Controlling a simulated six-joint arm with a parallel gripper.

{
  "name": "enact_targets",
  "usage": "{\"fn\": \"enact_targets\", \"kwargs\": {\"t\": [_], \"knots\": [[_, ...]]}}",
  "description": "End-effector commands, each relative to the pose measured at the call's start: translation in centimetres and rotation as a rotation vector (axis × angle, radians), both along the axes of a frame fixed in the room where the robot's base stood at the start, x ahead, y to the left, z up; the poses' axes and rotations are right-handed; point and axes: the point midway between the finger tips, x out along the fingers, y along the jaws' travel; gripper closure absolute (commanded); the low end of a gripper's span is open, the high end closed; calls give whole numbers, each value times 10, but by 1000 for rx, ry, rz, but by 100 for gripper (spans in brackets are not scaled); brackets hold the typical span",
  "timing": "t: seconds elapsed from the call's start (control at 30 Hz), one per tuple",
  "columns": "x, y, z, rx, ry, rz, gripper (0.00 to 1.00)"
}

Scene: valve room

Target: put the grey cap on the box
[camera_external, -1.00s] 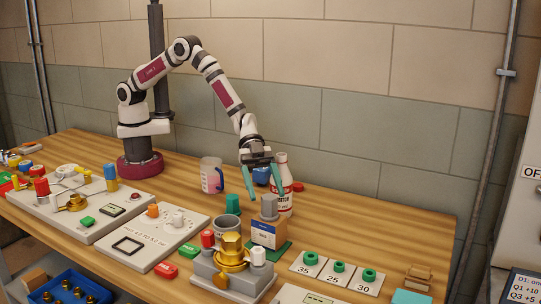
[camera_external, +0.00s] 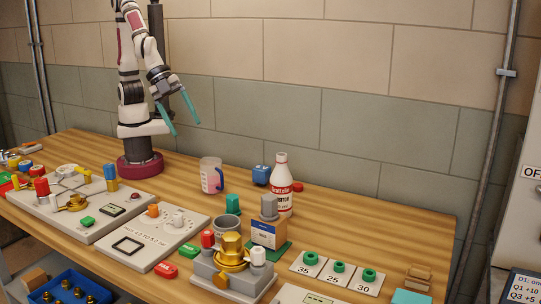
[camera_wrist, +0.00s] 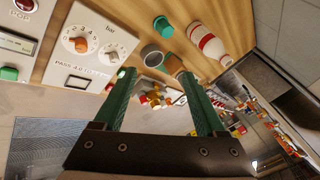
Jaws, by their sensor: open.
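The grey cap (camera_external: 269,207) sits upright on top of the small box (camera_external: 268,234), which has a blue and white label and stands on a green mat (camera_external: 283,250). My gripper (camera_external: 186,128) is open and empty, raised in the air near my base, far to the left of the box and above it. In the wrist view my two green fingers (camera_wrist: 158,76) are spread with nothing held between them.
A white bottle (camera_external: 282,185) stands close behind the box. A brass valve unit (camera_external: 232,262) stands in front. A mug (camera_external: 211,176) is nearer my base.

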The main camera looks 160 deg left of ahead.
Motion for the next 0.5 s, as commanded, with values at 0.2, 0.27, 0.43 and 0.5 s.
{"fn": "enact_targets", "kwargs": {"t": [0.2,0.27,0.43,0.5], "knots": [[-155,-105,-13,-137,424,-231,27],[-173,-114,-15,-156,475,-272,27],[-184,-118,-16,-168,506,-292,27],[-183,-118,-15,-168,505,-292,27]]}}
